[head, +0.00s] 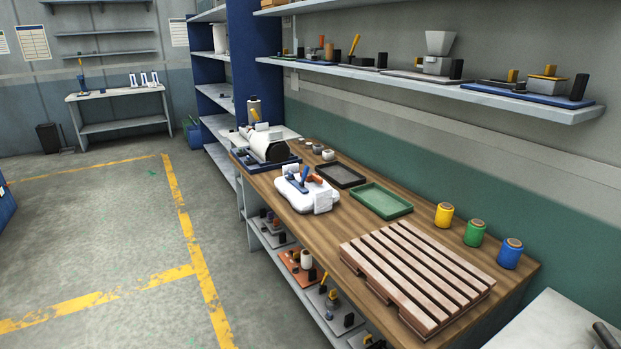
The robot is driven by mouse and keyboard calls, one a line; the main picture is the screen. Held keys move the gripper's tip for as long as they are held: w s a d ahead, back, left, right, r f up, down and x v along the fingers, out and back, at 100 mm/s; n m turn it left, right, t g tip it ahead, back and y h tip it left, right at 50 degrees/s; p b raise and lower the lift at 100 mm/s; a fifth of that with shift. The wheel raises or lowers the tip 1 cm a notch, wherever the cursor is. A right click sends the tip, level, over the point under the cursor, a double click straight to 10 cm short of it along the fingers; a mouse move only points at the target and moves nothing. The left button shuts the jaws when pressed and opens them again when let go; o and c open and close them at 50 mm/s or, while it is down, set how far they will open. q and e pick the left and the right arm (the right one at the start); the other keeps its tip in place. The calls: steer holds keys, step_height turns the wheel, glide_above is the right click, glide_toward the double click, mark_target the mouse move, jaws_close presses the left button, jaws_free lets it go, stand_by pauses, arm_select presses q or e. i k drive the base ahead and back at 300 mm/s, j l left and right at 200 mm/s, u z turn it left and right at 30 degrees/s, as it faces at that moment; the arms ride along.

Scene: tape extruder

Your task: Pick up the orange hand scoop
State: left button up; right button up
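A small orange piece (314,178), which looks like the hand scoop, sits on top of a white lumpy sack-like object (321,204) on the wooden workbench (318,232). A blue handled piece (297,181) lies just left of it on the same white object. The orange piece is small in the picture, so its full shape is hard to make out. Neither of my grippers shows in the head view.
A slatted wooden pallet (417,273) covers the bench's near end. Yellow (444,215), green (474,233) and blue (510,253) spools stand behind it. Green (381,201) and dark (341,175) trays lie mid-bench. A shelf (440,84) hangs above. The floor (95,235) at left is open.

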mark_target(312, 176)
steer(key=i+z, duration=0.1)
steer(key=z, duration=0.65)
steer(key=i+j+z, duration=0.3)
steer(key=j+z, duration=0.3)
steer(key=j, duration=0.25)
steer(key=i+j+z, duration=0.1)
steer(key=j+z, duration=0.25)
steer(key=j, duration=0.15)
